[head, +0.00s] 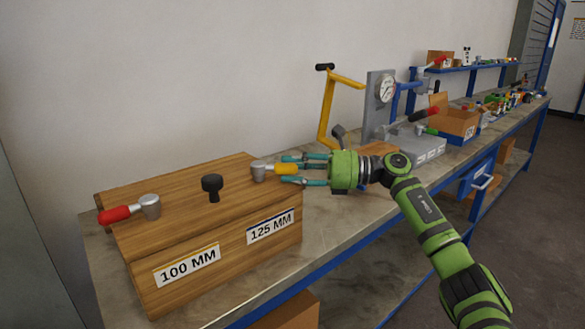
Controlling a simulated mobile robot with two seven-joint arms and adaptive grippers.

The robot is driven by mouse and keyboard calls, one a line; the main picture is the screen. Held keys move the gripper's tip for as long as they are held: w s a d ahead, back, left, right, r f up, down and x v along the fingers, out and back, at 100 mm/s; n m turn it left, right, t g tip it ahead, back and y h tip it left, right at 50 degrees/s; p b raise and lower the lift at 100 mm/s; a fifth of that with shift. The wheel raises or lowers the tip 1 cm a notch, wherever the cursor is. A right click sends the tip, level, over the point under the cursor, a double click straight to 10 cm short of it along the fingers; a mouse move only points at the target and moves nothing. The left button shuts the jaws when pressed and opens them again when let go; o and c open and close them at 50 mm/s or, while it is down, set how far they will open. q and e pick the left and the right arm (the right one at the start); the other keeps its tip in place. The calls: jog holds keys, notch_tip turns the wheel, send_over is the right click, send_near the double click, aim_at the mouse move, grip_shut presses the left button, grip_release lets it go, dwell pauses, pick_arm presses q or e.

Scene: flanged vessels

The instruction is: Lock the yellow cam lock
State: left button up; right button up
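The yellow cam lock (285,169) sits on the right part of the wooden box top. Its grey metal hub (259,172) is at the left end, and its yellow handle points right, toward my arm. My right gripper (284,169) comes in from the right with its two teal fingers spread, one on the far side and one on the near side of the yellow handle. Small gaps seem to show between fingers and handle; contact cannot be told for sure. My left gripper is not in view.
The wooden box (215,249) carries labels 100 MM and 125 MM. On its top are a red-handled cam lock (130,209) and a black knob (212,187). A yellow-levered press with a gauge (386,90) stands behind my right arm. Bare bench (330,212) lies right of the box.

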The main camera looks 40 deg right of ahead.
jog(key=v, duration=1.1)
jog(key=shift+s+d, duration=0.25)
jog(key=shift+c, duration=0.4)
